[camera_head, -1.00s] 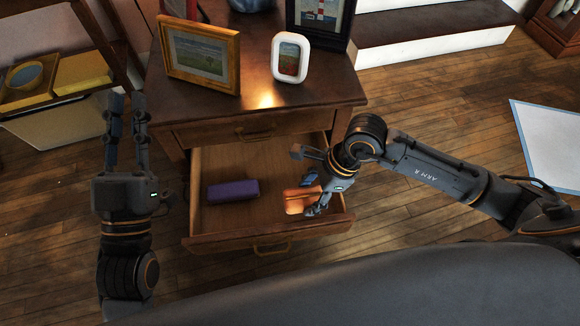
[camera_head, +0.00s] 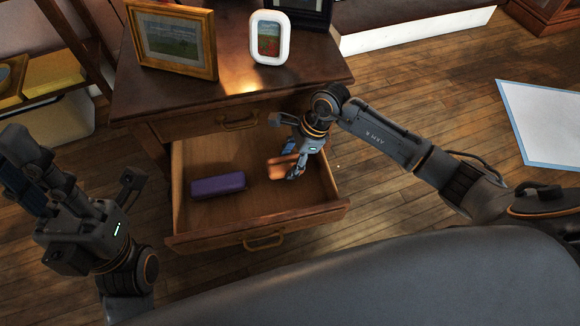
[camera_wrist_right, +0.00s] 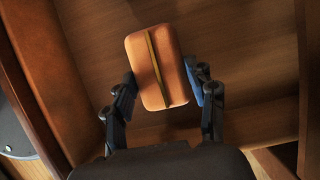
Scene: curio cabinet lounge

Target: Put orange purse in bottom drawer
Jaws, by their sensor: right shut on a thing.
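The orange purse (camera_head: 281,168) is inside the open bottom drawer (camera_head: 258,214), toward its right side. My right gripper (camera_head: 291,163) is shut on the purse. In the right wrist view the purse (camera_wrist_right: 157,67), with a yellow-brown band along it, sits between the two fingers of my right gripper (camera_wrist_right: 165,85), with the drawer's wooden floor behind it. I cannot tell whether the purse touches that floor. My left gripper (camera_head: 28,165) is at the left, outside the drawer, its fingers apart and empty.
A purple case (camera_head: 217,185) lies in the drawer left of the purse. The upper drawer (camera_head: 221,122) is shut. Picture frames (camera_head: 172,42) and a white-rimmed frame (camera_head: 269,38) stand on the cabinet top (camera_head: 318,72).

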